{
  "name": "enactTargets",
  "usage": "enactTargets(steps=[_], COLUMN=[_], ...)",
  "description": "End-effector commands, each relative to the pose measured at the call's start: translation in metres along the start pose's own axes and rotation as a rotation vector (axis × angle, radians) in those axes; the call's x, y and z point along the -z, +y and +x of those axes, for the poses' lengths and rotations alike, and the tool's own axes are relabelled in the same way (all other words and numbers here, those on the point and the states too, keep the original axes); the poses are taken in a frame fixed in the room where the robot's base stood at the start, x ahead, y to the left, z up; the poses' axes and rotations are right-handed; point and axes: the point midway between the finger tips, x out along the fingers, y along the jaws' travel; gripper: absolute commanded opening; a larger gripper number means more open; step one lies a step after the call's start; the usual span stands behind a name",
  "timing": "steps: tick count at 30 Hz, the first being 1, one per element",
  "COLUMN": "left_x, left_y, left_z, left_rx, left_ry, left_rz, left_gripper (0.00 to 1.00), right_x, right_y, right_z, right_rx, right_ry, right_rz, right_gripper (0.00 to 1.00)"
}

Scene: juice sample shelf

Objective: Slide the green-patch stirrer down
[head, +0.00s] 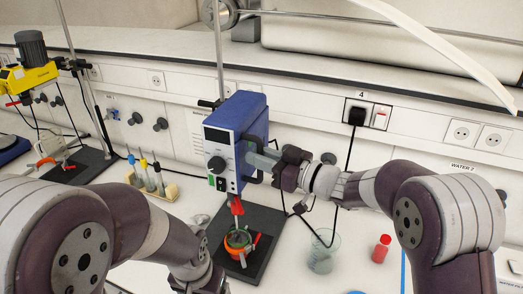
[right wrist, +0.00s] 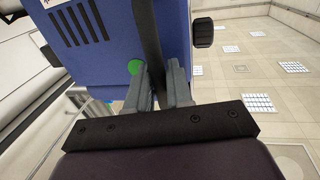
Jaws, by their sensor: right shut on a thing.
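The green-patch stirrer (head: 235,130) is a blue box with a white front panel, mounted on a vertical metal rod (head: 219,60). Its green round patch (right wrist: 134,67) shows on the blue housing in the right wrist view. My right gripper (head: 258,164) is shut on the black handle (right wrist: 148,40) at the stirrer's right side, with a finger on either side of the bar. A red chuck (head: 236,205) hangs below the stirrer, above a vessel with an orange ring (head: 238,241). My left arm reaches to the bottom edge, and its gripper is out of view.
The black stand base (head: 262,222) lies under the vessel. A glass beaker (head: 323,252) and a red-capped bottle (head: 381,249) stand to the right. A black cable (head: 345,175) hangs behind my right arm.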

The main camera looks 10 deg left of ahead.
Motion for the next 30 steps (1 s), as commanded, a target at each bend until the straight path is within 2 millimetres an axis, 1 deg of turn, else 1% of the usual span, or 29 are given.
enactTargets(steps=[1,3,6,12,18,30], left_x=[-0.001,-0.002,-0.003,-0.004,-0.005,-0.005], left_y=[0.0,0.0,0.0,0.0,0.0,0.0], left_z=[0.012,0.019,0.027,0.038,0.043,0.043], left_rx=[0.0,0.0,0.0,0.0,0.0,0.0], left_ry=[0.0,0.0,0.0,0.0,0.0,0.0], left_rz=[0.0,0.0,0.0,0.0,0.0,0.0], left_gripper=[0.81,0.81,0.81,0.81,0.81,0.81], right_x=[-0.018,-0.027,-0.04,-0.057,-0.064,-0.068], right_y=[-0.001,-0.001,-0.001,-0.001,-0.001,-0.001], right_z=[0.0,0.0,0.0,0.0,0.0,0.0], right_rx=[0.001,0.001,0.002,0.002,0.001,0.002], right_ry=[-0.006,-0.006,-0.006,-0.005,-0.004,-0.008], right_rz=[0.003,0.002,0.003,0.002,0.003,0.005], right_gripper=[0.0,0.0,0.0,0.0,0.0,0.0])
